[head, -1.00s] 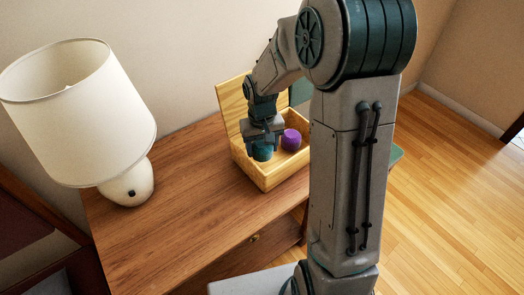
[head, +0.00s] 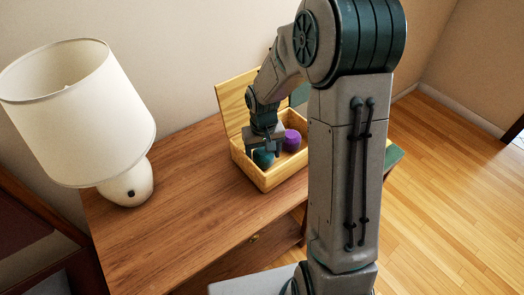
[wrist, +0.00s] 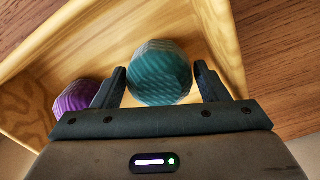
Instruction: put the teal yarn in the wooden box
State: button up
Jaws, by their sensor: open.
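The teal yarn (head: 263,158) is inside the open wooden box (head: 267,183), on its left side. In the wrist view the teal yarn (wrist: 160,73) rests on the box floor, between and just beyond my open fingertips. My gripper (head: 264,149) is open and points down into the box, over the teal yarn. In the wrist view both fingers of my gripper (wrist: 160,82) stand apart, one on each side of the yarn. The wooden box also fills much of the wrist view (wrist: 222,45).
A purple yarn ball (head: 292,140) lies in the box to the right of the teal one. The box lid (head: 233,101) stands open at the back. A white lamp (head: 128,185) stands on the left of the wooden table (head: 170,224). The table front is clear.

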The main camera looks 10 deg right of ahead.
aim_at(263, 150)
notch_tip(263, 150, up, 11)
jog(key=shift+r+p, duration=0.1)
jog(key=shift+p, duration=0.4)
jog(key=s+r+t, duration=0.1)
jog(key=s+r, duration=0.2)
jog(key=s, duration=0.7)
jog(key=s+r+t, duration=0.1)
jog(key=s+r, duration=0.2)
jog(key=s, duration=0.6)
jog(key=shift+s+d, duration=0.2)
jog(key=shift+s, duration=0.15)
jog(key=shift+f, duration=0.1)
jog(key=shift+w, duration=0.75)
